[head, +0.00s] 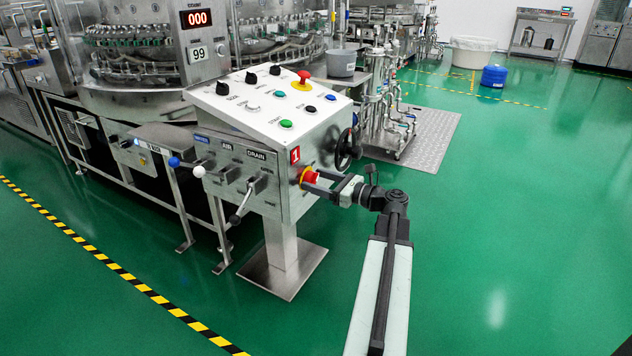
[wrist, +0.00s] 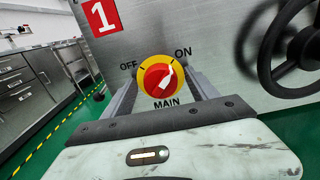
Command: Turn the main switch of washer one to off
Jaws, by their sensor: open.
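The main switch (wrist: 157,80) is a red knob on a round yellow plate, marked OFF at its upper left, ON at its upper right and MAIN below. In the wrist view its white pointer points up and right, toward ON. In the head view the switch (head: 309,176) is on the side of the control box of washer one, below a red "1" label (head: 295,155). My gripper (head: 318,181) is open at the switch. In the wrist view its fingers (wrist: 163,86) lie on either side of the knob; I cannot tell whether they touch it.
A black handwheel (head: 346,149) is just right of the switch. Levers (head: 240,206) stick out from the box front. The white sloped panel (head: 268,100) on top carries buttons and knobs. A pedestal with a base plate (head: 284,270) stands below. Green floor is clear at the right.

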